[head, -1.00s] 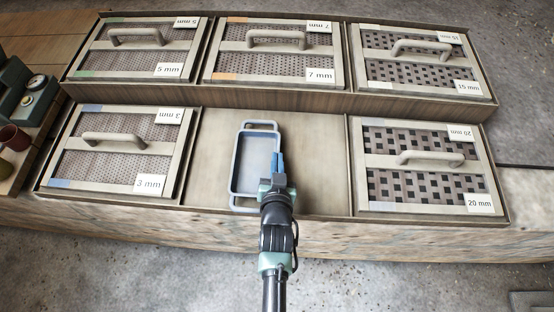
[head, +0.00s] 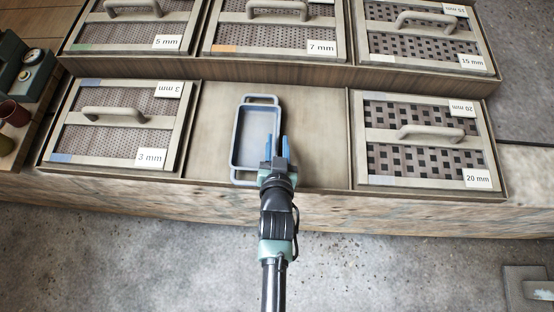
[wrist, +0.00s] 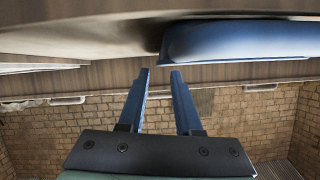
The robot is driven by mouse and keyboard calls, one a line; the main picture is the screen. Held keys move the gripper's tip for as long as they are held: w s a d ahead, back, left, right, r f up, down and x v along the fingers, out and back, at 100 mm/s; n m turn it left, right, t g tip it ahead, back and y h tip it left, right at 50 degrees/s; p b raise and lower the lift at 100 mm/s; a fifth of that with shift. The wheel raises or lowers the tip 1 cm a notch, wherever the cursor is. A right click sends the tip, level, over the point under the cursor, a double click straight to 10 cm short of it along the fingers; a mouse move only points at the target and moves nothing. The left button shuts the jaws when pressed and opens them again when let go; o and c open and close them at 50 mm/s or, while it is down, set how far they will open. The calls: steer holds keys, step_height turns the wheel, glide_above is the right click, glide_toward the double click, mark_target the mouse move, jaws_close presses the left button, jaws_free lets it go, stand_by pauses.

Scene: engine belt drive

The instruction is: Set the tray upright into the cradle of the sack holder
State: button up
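The tray (head: 240,135) is a shallow, blue-grey rectangular tray with a loop handle at each short end. It lies flat in the empty middle bay of the front row. My gripper (head: 276,140) is at the tray's right long side, with its two blue fingers apart. In the head view the fingers lie across the tray's right rim; I cannot tell if they touch it. In the wrist view my gripper (wrist: 160,72) is open and empty, with the tray's blue edge (wrist: 235,42) just beyond the tips and to the right. No sack holder or cradle is recognisable.
Framed sieves with handles fill the surrounding bays, including the 3 mm sieve (head: 115,130) at left and 20 mm sieve (head: 425,145) at right. Wooden dividers edge the bay. Bare bay floor (head: 318,140) lies right of the tray. A grey object (head: 530,290) stands lower right.

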steer(key=v, duration=0.8)
steer(key=shift+s+r+p, duration=0.15)
steer(key=shift+s+p, duration=0.15)
steer(key=shift+s, duration=0.05)
